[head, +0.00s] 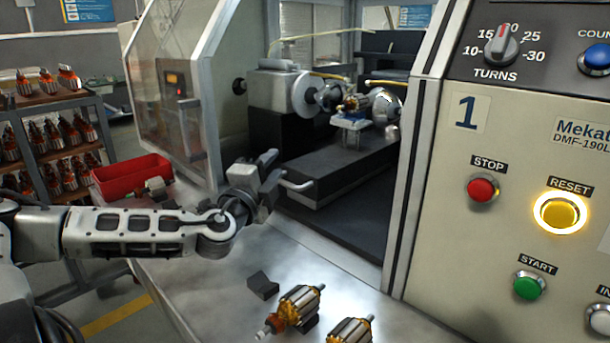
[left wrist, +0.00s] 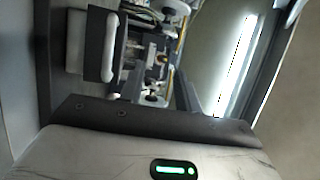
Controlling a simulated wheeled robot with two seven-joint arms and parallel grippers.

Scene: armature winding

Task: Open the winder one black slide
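Winder one stands at the right, with a "1" label (head: 467,113) on its panel. Its black slide (head: 345,163) lies inside the open cabinet, and a pale bar handle (head: 298,186) sticks out at its front left end. In the left wrist view a pale handle (left wrist: 109,47) shows against a dark block. My left gripper (head: 273,172) is just left of the handle in the head view, its dark fingers apart. It looks open and empty; I cannot tell whether it touches the handle. My right gripper is not in view.
A clear door (head: 172,85) stands at the cabinet's left. Armatures (head: 298,308) lie on the bench at the front, beside a small dark block (head: 262,285). A red bin (head: 132,174) and an armature rack (head: 48,145) are at the left. The RESET button (head: 559,212) glows.

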